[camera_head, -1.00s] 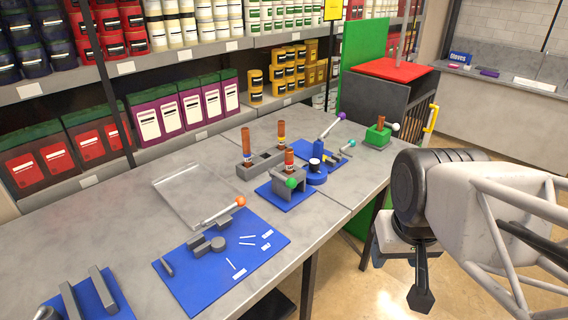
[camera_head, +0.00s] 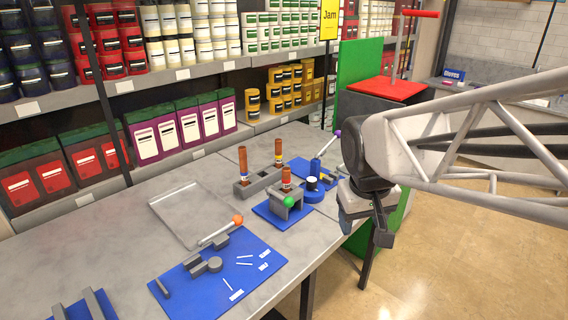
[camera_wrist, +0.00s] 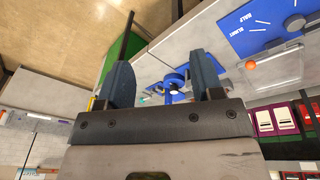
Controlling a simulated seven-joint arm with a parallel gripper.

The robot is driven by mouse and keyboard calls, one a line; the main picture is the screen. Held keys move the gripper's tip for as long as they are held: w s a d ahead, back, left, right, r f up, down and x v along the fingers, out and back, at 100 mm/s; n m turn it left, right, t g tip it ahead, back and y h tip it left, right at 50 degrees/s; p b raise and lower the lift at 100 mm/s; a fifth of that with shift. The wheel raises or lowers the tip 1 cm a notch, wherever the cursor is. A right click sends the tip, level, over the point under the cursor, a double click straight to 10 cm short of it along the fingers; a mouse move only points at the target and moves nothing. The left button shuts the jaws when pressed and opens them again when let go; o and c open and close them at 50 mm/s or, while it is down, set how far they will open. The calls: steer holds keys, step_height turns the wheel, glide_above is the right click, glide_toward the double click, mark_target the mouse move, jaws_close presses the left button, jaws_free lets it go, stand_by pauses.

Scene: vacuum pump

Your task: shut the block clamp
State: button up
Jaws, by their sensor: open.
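My gripper (camera_head: 366,228) hangs at the right, beyond the table's front edge and clear of everything on it. In the wrist view its two fingers (camera_wrist: 164,82) are apart with nothing between them. A grey bracket-like block with a green knob (camera_head: 288,202) stands on a small blue plate (camera_head: 270,213), with a brown-orange cylinder (camera_head: 286,180) at it. It looks like the block clamp, but I cannot tell for certain, nor whether it is shut. A blue round pump-like device (camera_head: 313,188) with a purple-tipped lever (camera_head: 337,134) stands right behind it; its blue body also shows in the wrist view (camera_wrist: 174,80).
A green panel (camera_head: 358,75) and red-topped cabinet (camera_head: 390,87) stand at the back right.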

steer(key=w+a+f+n, duration=0.1)
steer(key=w+a, duration=0.2)
steer(key=w, duration=0.3)
steer(key=w+a+f+n, duration=0.1)
steer(key=w+a, duration=0.2)
steer(key=w, duration=0.4)
steer(key=n+g+h, duration=0.1)
steer(key=n, duration=0.2)
glide_above(288, 198)
steer(key=a, duration=0.1)
steer(key=f, duration=0.4)
steer(key=shift+s+a+f, duration=0.1)
steer(key=shift+s+f, duration=0.05)
steer(key=shift+s, duration=0.15)
steer(key=shift+f, duration=0.1)
steer(key=shift+w+d+f, duration=0.15)
steer(key=shift+d+f, duration=0.05)
steer(key=shift+f, duration=1.05)
steer(key=shift+w+d+f, duration=0.1)
steer(key=shift+d+f, duration=0.15)
steer(key=shift+f, duration=1)
steer(key=shift+w+d+f, duration=0.15)
steer(key=shift+d+f, duration=0.05)
steer(key=shift+f, duration=1.05)
jaws_close()
